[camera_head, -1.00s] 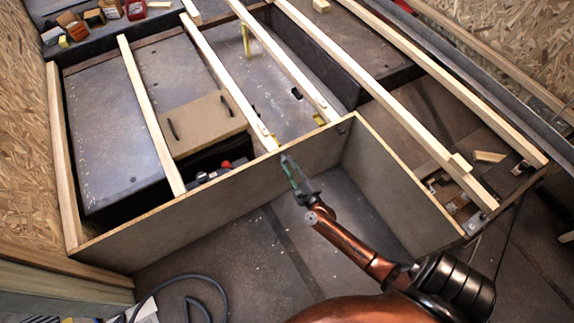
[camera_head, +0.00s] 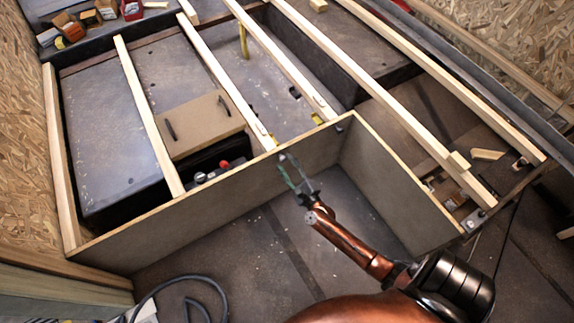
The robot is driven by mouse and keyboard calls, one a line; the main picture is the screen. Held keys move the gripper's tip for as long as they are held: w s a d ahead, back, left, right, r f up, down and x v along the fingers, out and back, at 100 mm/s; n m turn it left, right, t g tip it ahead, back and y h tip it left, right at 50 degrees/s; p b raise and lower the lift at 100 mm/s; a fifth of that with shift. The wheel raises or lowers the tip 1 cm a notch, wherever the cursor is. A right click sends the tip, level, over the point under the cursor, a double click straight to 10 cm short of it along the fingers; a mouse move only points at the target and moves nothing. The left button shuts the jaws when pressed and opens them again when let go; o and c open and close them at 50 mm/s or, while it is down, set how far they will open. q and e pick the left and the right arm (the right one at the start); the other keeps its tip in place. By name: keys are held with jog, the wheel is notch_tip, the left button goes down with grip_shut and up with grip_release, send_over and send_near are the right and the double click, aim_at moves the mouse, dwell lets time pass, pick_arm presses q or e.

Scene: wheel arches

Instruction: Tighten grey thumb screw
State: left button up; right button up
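My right gripper (camera_head: 286,170) shows at the middle of the head view, at the end of my copper-coloured arm. Its fingers look apart, with nothing visible between them. It is in front of the upper edge of the grey plywood panel (camera_head: 215,200); whether it touches the panel I cannot tell. I cannot make out the grey thumb screw for certain. A small dark fitting (camera_head: 339,128) sits at the panel's inner corner, right of and beyond the gripper. A small metal bracket (camera_head: 475,219) is at the far right corner. My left gripper is not in view.
Pale wooden slats (camera_head: 150,115) span the frame behind the panel. A brown box lid (camera_head: 200,124) and a red knob (camera_head: 224,164) lie below slat level. Small boxes (camera_head: 88,19) stand at the back left. A hose (camera_head: 180,284) lies on the floor, front left.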

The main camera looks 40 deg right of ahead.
jog(key=v, duration=1.2)
dwell(0.5)
